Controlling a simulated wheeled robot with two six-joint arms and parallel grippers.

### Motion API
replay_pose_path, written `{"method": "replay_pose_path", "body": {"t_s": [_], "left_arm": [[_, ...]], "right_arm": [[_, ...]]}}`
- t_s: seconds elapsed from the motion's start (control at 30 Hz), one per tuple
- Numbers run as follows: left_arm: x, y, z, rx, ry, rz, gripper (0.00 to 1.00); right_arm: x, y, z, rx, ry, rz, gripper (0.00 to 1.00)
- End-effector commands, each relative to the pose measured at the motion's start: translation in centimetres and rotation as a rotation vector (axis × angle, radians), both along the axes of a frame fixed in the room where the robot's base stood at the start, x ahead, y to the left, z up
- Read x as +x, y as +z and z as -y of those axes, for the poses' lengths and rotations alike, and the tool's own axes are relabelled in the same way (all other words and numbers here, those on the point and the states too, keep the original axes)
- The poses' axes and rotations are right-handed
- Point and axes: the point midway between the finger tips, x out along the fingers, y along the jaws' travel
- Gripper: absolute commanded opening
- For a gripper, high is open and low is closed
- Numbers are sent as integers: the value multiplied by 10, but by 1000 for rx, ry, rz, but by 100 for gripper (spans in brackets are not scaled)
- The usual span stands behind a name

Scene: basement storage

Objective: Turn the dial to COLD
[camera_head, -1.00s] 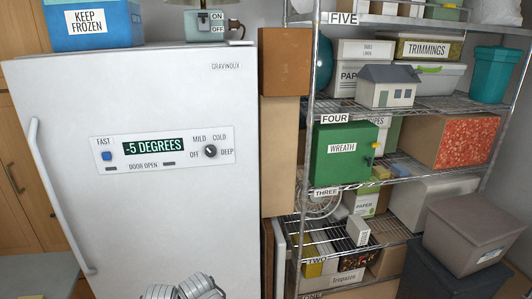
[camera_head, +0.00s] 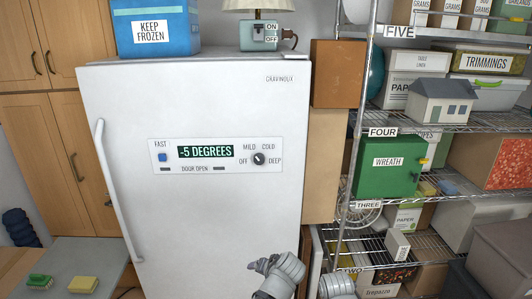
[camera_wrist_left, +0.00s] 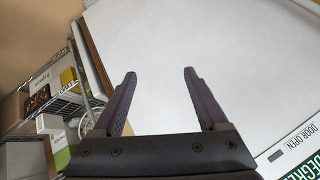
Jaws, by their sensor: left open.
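The dial (camera_head: 259,158) is a dark round knob on the white control panel (camera_head: 165,145) of the freezer (camera_head: 200,225). OFF, MILD, COLD and DEEP are printed around it, with COLD at its upper right. Its pointer is too small to read surely. The display (camera_head: 205,151) reads -5 DEGREES. My left gripper (camera_wrist_left: 159,73) is open and empty in the left wrist view, in front of the white freezer front. Part of the panel (camera_wrist_left: 287,152) shows tilted at the lower right there, beside the gripper.
A blue KEEP FROZEN box (camera_head: 157,28) and a lamp (camera_head: 268,35) stand on the freezer. The door handle (camera_head: 115,190) is at its left. A wire shelf (camera_head: 450,127) with boxes stands at the right.

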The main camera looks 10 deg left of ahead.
Motion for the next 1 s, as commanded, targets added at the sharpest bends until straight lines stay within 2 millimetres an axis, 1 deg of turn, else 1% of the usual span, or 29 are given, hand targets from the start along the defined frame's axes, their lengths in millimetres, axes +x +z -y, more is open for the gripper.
{"method": "replay_pose_path", "body": {"t_s": [0.03, 0.07, 0.1, 0.17, 0.2, 0.3, 0.4, 0.5, 0.6, 0.87, 1.0], "left_arm": [[28, 46, -20, 57, 11, 129, 76], [42, 66, -30, 91, 8, 208, 76], [60, 94, -40, 134, -5, 307, 76], [82, 133, -50, 191, -41, 437, 76], [95, 156, -54, 222, -72, 510, 76], [118, 203, -56, 285, -168, 648, 76], [132, 232, -51, 322, -257, 727, 76], [140, 248, -46, 342, -324, 766, 76], [143, 254, -43, 351, -361, 782, 76], [147, 254, -42, 355, -375, 786, 76], [158, 254, -45, 355, -374, 786, 76]], "right_arm": [[0, 25, 0, 0, 0, 0, 0], [0, 31, 0, 0, 0, 0, 0], [0, 39, 0, 0, 0, 0, 0], [0, 51, 0, 0, 1, 0, 0], [0, 57, 0, 0, 1, 0, 0], [0, 72, 0, 0, 1, 0, 0], [0, 81, 0, 0, 1, 0, 0], [0, 87, 0, 0, 1, 0, 0], [0, 89, 0, 0, 1, 0, 0], [0, 88, 0, 0, 1, 0, 0], [0, 88, 0, 0, 1, 0, 0]]}}
